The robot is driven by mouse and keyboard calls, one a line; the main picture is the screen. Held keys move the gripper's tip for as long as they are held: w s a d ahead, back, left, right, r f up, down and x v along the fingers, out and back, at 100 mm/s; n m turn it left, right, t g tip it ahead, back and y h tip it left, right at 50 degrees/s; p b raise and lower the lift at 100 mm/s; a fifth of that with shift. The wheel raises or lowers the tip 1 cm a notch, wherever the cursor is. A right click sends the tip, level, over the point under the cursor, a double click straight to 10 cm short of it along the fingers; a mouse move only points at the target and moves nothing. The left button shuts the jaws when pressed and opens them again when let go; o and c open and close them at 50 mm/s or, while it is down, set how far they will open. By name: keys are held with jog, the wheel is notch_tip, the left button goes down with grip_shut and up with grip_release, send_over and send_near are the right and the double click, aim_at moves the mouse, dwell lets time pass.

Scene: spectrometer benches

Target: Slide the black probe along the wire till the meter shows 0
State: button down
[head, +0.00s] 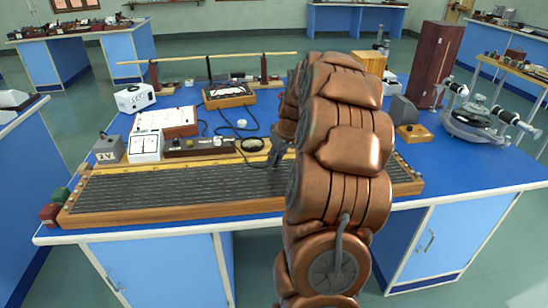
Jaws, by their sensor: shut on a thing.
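A long wooden board (225,207) with several parallel grey wires (170,190) lies along the front of the blue bench. My gripper (274,161) is over the board's back part, right of its middle, pointing down and shut on the black probe. The probe is dark and small, hard to tell apart from the fingers, and I cannot tell whether its tip touches a wire. A white meter (146,147) stands behind the board's left part. Its dial faces me, but the reading is too small to make out. My copper arm hides part of the board's right side.
A grey 2V box (109,149), a dark resistance box (199,146) and a round dial (251,144) stand behind the board. Loose black leads lie behind them. A spectrometer (475,122) stands at the right; bare blue bench lies right of the board.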

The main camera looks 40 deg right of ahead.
jog(key=shift+f, duration=0.4)
jog(key=shift+f, duration=0.15)
jog(key=shift+s+d+b, duration=0.3)
jog(key=shift+s+d, duration=0.2)
jog(key=shift+d, duration=0.1)
jog(key=shift+s+d, duration=0.15)
jog(key=shift+d, duration=0.05)
jog(key=shift+s+a+f+b, duration=0.1)
jog(key=shift+a+f+b, duration=0.05)
jog(key=shift+f+b, duration=0.3)
dwell(2.4)
dwell(1.5)
jog(key=c, duration=0.9)
grip_release()
jog(key=shift+r, duration=0.2)
jog(key=shift+r, duration=0.1)
